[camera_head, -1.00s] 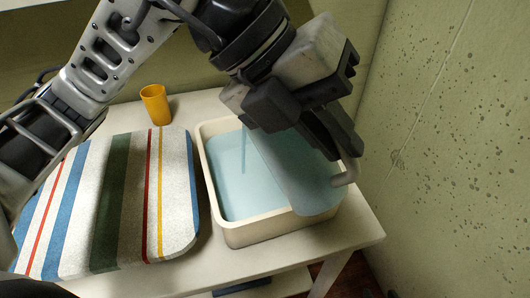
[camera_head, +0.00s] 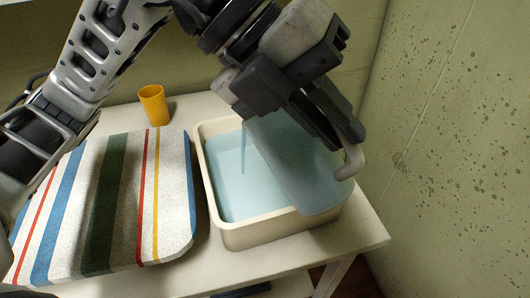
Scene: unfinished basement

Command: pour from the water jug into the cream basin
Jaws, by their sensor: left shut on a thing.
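The cream basin (camera_head: 262,232) stands on the table, with light blue water (camera_head: 235,185) inside. My left gripper (camera_head: 325,125) is shut on the water jug (camera_head: 305,175) at its handle side and holds it tilted over the right part of the basin. The jug is a translucent grey-blue, and its handle shows at the lower right of the gripper. A thin stream of water (camera_head: 243,155) falls from the jug's upper left end into the basin. The gripper hides part of the jug and the basin's far right rim. My right gripper is not in view.
A striped board or mat (camera_head: 120,205) lies on the white table (camera_head: 335,245) left of the basin. An orange cup (camera_head: 154,105) stands behind it. A speckled wall (camera_head: 450,150) rises close on the right.

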